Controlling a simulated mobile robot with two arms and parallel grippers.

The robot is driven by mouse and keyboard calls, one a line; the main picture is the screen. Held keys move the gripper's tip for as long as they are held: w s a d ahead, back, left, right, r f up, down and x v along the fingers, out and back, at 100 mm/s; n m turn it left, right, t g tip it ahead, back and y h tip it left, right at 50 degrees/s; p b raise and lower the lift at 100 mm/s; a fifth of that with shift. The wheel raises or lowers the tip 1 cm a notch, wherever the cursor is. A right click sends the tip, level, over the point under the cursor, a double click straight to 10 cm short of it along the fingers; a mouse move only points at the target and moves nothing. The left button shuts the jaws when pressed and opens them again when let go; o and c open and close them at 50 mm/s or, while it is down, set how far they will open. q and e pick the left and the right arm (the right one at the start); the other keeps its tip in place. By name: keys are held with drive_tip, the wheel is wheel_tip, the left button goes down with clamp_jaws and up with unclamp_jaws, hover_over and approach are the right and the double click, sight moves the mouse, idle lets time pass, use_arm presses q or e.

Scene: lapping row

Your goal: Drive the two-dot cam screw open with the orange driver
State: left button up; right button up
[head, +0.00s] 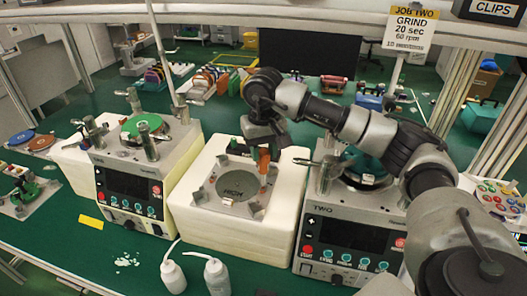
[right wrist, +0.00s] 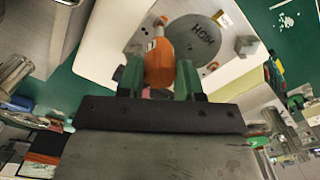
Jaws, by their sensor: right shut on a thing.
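My right gripper (head: 262,148) is shut on the orange driver (head: 264,166), which it holds roughly upright over the upper right corner of the grey square fixture (head: 203,192). In the right wrist view the driver's orange handle (right wrist: 159,66) sits between the green fingers of the gripper (right wrist: 159,80), and its shank points towards the fixture. A grey lettered disc (head: 237,184) lies in the fixture's middle. The cam screws are too small to tell apart by their dots, and I cannot tell whether the driver's tip touches one. My left gripper is not in view.
The fixture rests on a white block (head: 265,242) between two lapping machines, the left one (head: 130,190) and the one marked TWO (head: 345,236). Two white squeeze bottles (head: 216,277) stand in front. A white post (head: 160,48) rises behind the left machine.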

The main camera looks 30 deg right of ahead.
drive_tip(key=shift+r+p, duration=0.85)
drive_tip(key=shift+r, duration=0.85)
